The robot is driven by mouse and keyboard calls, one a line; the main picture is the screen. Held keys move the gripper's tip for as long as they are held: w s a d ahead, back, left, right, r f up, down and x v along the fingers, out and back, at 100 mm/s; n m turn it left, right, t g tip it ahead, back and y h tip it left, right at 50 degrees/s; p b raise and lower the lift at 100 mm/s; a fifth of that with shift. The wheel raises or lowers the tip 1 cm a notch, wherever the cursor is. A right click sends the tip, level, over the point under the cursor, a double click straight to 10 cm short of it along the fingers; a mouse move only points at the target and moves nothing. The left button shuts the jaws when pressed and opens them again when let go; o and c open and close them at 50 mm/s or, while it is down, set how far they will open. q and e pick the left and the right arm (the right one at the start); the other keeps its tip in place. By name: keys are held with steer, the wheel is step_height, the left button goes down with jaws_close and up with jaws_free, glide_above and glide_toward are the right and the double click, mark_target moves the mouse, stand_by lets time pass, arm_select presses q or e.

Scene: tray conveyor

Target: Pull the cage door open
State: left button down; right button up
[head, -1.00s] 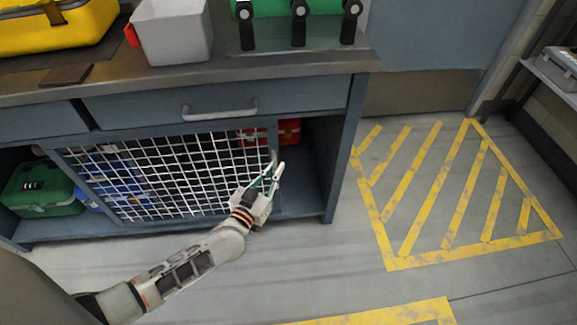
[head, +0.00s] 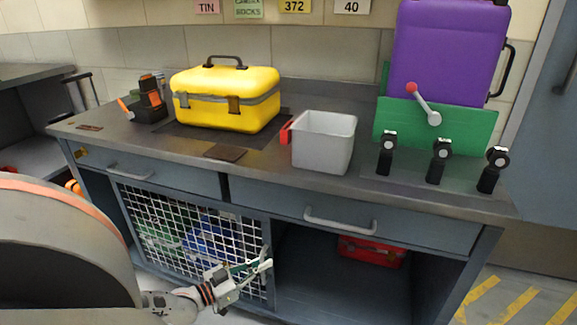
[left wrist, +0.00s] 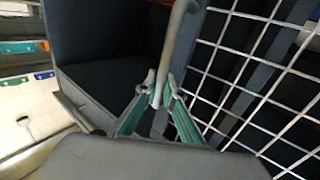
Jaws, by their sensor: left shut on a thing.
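The cage door (head: 196,236) is a white wire mesh in a blue-grey frame, covering the left part of the cabinet's lower space. The right part is uncovered. My left gripper (head: 264,264) is at the door's right edge, its arm coming in from the lower left. In the left wrist view, my left gripper (left wrist: 160,92) has its teal fingers closed around the grey bar handle (left wrist: 179,32), with the mesh (left wrist: 262,75) to the right and the open compartment to the left. My right gripper is not in view.
A red case (head: 372,252) sits in the uncovered right compartment. Green and blue cases show behind the mesh. The bench top holds a yellow toolbox (head: 226,98), a grey bin (head: 325,143), a purple case (head: 447,55) and several black clamps. Striped floor (head: 510,298) lies at right.

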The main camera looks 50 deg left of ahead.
arm_select(q)
steer(key=shift+s+a, duration=0.6)
steer(key=shift+a, duration=0.2)
steer(key=shift+s+a, duration=0.55)
steer(key=shift+a, duration=0.25)
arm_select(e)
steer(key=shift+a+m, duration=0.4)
arm_select(q)
steer(key=c, duration=2.4)
jaws_free()
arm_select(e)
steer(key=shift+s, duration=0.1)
arm_select(q)
steer(key=s, duration=1.2)
steer(key=shift+d, duration=0.1)
